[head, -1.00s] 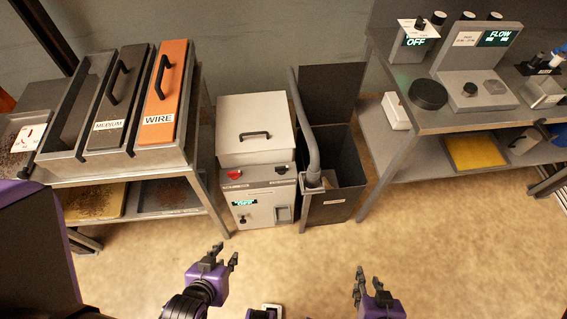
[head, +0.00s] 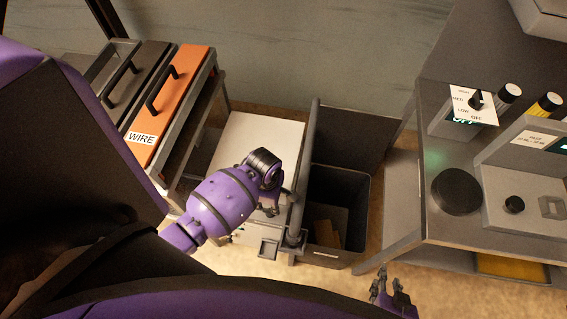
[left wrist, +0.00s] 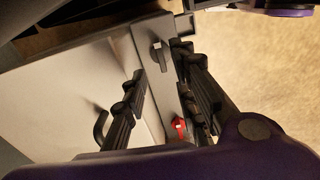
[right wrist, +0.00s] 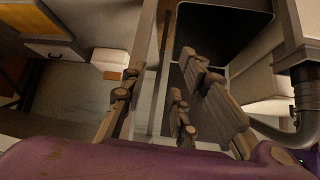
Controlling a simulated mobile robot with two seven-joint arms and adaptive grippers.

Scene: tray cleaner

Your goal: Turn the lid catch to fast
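The white machine's lid (head: 262,135) is down, and my left arm covers most of its front in the head view. The left wrist view shows the lid (left wrist: 80,95) with its black handle (left wrist: 100,127). On the strip beside the lid are a small black turning catch (left wrist: 157,58) and a red knob (left wrist: 180,126). My left gripper (head: 268,208) is over this strip. Its fingers are open, and the black catch shows between the fingertips; I cannot tell whether they touch it. My right gripper (head: 381,281) is open and empty, low in front of the right bench.
A grey hose pipe (head: 301,185) and a dark open bin (head: 360,200) stand right of the machine, close to my left gripper. The orange WIRE tray (head: 178,95) is to the left. The right bench (head: 420,215) holds dials and a black disc (head: 456,191).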

